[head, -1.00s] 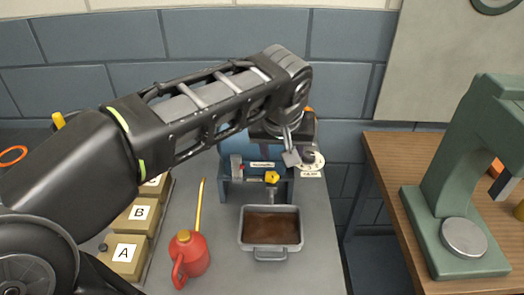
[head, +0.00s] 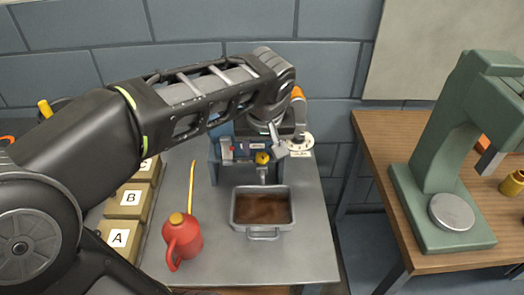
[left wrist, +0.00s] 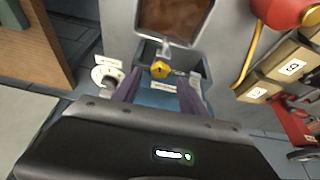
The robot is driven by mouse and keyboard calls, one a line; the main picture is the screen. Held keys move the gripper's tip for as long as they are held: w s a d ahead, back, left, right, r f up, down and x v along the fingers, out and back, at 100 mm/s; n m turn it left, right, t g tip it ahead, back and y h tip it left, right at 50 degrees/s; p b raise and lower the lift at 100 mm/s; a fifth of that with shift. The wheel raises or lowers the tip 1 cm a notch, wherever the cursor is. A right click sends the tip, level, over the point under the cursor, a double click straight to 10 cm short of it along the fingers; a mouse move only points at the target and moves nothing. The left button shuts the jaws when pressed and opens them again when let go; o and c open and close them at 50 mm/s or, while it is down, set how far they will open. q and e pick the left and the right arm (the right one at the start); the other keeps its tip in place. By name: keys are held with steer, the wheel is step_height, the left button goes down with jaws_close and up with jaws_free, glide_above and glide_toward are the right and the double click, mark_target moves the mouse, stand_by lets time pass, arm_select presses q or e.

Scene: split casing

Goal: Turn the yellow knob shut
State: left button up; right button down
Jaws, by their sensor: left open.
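The yellow knob (head: 262,158) sits on the front of a blue-grey casing (head: 214,172), above a tray. It also shows in the left wrist view (left wrist: 160,69), just beyond my fingertips. My left gripper (head: 277,138) is above and behind the knob in the head view, largely hidden by its own arm. The knob lies roughly in line with the gap, and I see no contact. My right gripper is not in view.
A metal tray (head: 262,229) with brown liquid stands in front of the casing. A round dial (head: 301,142) is to its right. A red oil can (head: 183,240) and lettered boxes (head: 125,212) stand left. A green press (head: 440,170) stands on a wooden table (head: 375,128).

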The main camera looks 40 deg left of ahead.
mark_target(262, 156)
arm_select(q)
steer(key=shift+x, duration=1.8)
jaws_close()
